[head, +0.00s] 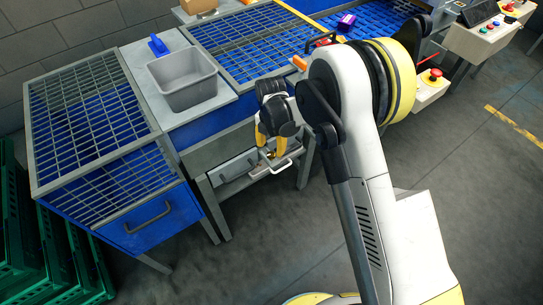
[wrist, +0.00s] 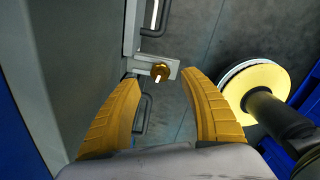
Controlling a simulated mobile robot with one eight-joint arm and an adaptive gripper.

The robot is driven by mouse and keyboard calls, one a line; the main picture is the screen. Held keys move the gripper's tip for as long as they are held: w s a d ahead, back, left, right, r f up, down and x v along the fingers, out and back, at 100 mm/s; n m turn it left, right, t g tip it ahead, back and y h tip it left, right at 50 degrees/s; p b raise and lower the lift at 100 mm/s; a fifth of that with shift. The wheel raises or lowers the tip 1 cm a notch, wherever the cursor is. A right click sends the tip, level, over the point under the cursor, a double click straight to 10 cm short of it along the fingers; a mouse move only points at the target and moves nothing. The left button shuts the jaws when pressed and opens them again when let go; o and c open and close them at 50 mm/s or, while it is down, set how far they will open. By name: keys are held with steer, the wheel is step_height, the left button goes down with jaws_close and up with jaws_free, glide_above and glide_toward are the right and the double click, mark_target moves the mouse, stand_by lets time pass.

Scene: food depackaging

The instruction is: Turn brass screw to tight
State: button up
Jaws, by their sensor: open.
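The brass screw (wrist: 160,71) sits in a small pale metal bracket (wrist: 143,67) in the wrist view. A light mark shows on its head. My gripper (wrist: 166,76) is open, with its two yellow fingers apart to the left and right of the screw. I see no contact between the fingers and the screw. In the head view my gripper (head: 272,151) points down at the front of the workbench, close to a pale handle (head: 283,165). The screw is too small to make out clearly there.
A grey bin (head: 188,92) stands on the bench top, with a blue object (head: 158,45) behind it. A blue unit with a wire grid top (head: 90,115) is at the left. Green crates (head: 72,262) stand beside it. A control box with a red button (head: 432,76) is at the right.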

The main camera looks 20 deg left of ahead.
mark_target(271, 154)
step_height(271, 154, down, 4)
steer(key=shift+f+b, duration=0.1)
steer(key=shift+b, duration=0.5)
jaws_close()
